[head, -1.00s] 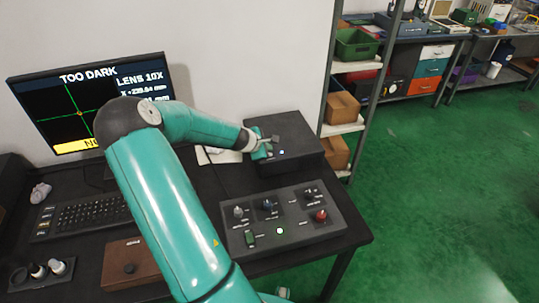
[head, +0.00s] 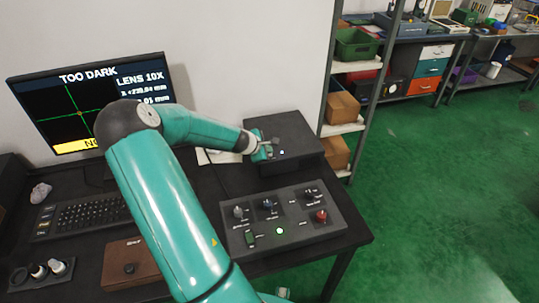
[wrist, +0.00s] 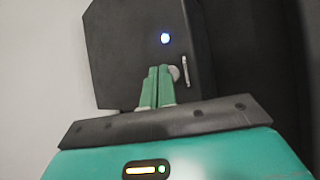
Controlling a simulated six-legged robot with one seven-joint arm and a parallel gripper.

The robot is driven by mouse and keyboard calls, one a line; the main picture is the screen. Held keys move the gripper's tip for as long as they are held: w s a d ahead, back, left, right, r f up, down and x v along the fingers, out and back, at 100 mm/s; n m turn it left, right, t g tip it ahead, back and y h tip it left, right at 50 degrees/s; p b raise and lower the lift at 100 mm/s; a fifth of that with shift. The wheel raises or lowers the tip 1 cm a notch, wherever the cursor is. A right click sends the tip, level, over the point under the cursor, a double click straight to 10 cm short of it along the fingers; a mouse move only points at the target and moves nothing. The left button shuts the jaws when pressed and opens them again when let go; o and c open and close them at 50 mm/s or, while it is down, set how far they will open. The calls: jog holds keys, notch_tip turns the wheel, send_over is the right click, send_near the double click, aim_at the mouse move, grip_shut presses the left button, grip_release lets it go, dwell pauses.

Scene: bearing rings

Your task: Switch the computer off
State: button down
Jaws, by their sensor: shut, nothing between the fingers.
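The computer (head: 300,133) is a black box at the back right of the desk. The wrist view shows its dark face (wrist: 130,35), with a lit bluish-white light (wrist: 165,38), a thin slot-like bright part (wrist: 185,72) and a pale round button (wrist: 174,72) partly hidden by my fingers. My gripper (wrist: 157,70) is shut and empty, its green fingertips right at the button; I cannot tell whether they touch it. In the head view my gripper (head: 272,146) is at the computer's left front. The monitor (head: 95,105) is lit and reads "TOO DARK".
A control panel (head: 283,240) with several knobs stands in front of the computer. A keyboard (head: 85,217) and a brown box (head: 128,266) are at the left. A shelf rack (head: 345,125) stands to the right of the desk. The green floor beyond is clear.

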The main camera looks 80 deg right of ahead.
jog(key=shift+f, duration=0.25)
jog(key=shift+r, duration=0.1)
dwell(0.5)
jog(key=shift+r, duration=0.65)
jog(key=shift+r, duration=2.5)
